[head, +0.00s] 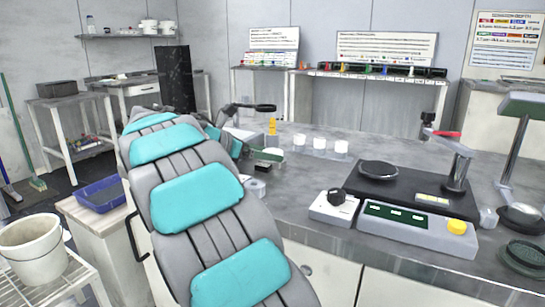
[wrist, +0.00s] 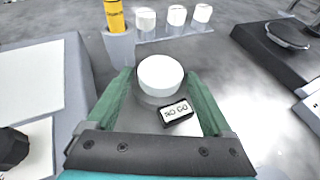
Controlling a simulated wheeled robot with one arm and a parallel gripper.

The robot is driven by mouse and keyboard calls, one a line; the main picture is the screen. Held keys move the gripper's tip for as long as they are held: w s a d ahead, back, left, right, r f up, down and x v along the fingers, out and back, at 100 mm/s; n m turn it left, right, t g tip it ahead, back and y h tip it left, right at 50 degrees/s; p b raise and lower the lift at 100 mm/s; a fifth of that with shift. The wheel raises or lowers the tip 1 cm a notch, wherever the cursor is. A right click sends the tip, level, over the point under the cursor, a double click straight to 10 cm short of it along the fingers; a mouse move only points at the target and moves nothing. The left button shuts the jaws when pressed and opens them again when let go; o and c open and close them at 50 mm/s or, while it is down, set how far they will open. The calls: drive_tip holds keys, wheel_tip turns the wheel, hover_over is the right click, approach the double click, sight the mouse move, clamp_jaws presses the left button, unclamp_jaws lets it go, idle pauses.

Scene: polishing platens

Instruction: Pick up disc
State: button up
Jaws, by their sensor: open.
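A white, flat-topped round disc (wrist: 161,72) stands in the wrist view on a grey base with a small black-framed label (wrist: 176,112) in front. My gripper (wrist: 158,78) is open, with its green fingers on either side of the disc. I cannot tell if they touch it. In the head view my gripper (head: 266,155) is low over the grey bench, and the disc (head: 274,152) shows only as a small white patch beside it. A dark round plate (head: 379,168) lies on the black machine at the right.
Three white cylinders (head: 319,143) stand in a row behind my gripper. A yellow item (wrist: 114,16) stands in a grey holder close beyond the left finger. A control box with a black knob (head: 336,197) and the black machine (head: 415,192) occupy the right of the bench.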

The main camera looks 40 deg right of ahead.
drive_tip(key=shift+c, duration=0.3)
clamp_jaws()
idle(0.3)
drive_tip(key=shift+r, duration=0.15)
